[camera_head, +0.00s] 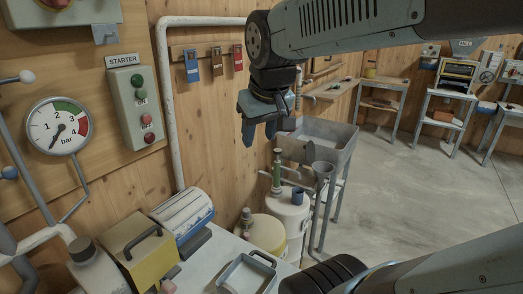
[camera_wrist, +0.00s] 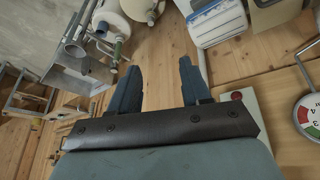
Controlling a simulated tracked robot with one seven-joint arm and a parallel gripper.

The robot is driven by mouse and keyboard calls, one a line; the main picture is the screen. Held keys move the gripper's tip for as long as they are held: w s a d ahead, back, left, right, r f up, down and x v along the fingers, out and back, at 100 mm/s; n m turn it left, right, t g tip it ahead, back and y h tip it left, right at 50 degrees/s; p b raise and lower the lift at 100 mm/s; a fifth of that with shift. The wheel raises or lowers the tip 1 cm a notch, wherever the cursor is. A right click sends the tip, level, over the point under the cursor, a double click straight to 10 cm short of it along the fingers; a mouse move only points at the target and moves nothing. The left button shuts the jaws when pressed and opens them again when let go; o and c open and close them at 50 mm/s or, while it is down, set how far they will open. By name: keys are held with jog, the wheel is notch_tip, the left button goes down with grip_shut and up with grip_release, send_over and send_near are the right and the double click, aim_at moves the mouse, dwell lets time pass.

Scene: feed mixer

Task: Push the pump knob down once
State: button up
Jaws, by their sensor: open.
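A slim green pump (camera_head: 277,178) stands upright on a white drum (camera_head: 290,222), with a small pale knob (camera_head: 277,152) at its top. In the wrist view the green pump (camera_wrist: 118,48) shows at the upper left, beyond the left fingertip. My gripper (camera_head: 259,130) is open, with its blue fingers pointing down and nothing between them. It hangs above and a little left of the pump knob in the head view, apart from it. Both fingers of my gripper (camera_wrist: 158,68) also show in the wrist view, spread apart.
A grey funnel (camera_head: 323,171) and a metal sink (camera_head: 325,135) are close by on the right. A yellow-lidded container (camera_head: 262,234) stands at the front left. A starter box (camera_head: 134,105) hangs on the wall.

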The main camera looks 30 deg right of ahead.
jog(key=shift+n+g+h, duration=0.5)
jog(key=shift+n+g, duration=0.3)
jog(key=w+d, duration=0.1)
jog(key=w, duration=0.3)
jog(key=w+d+r, duration=0.1)
jog(key=w, duration=0.3)
jog(key=w+d+r, duration=0.1)
jog(key=w, duration=0.3)
jog(key=shift+w+d+r, duration=0.1)
jog(key=shift+w+d, duration=0.05)
grip_shut()
jog(key=n+g+y, duration=0.1)
jog(key=n+g, duration=0.3)
send_over(278, 150)
jog(key=w, duration=0.1)
notch_tip(278, 150, down, 24)
jog(key=shift+a+r, duration=0.15)
jog(key=shift+a, duration=0.1)
jog(key=shift+s+d+f, duration=0.1)
jog(key=shift+s+f, duration=0.05)
jog(key=shift+f, duration=1.6)
jog(key=shift+s+d+f, duration=0.1)
jog(key=shift+s+f, duration=0.05)
jog(key=shift+f, duration=1.55)
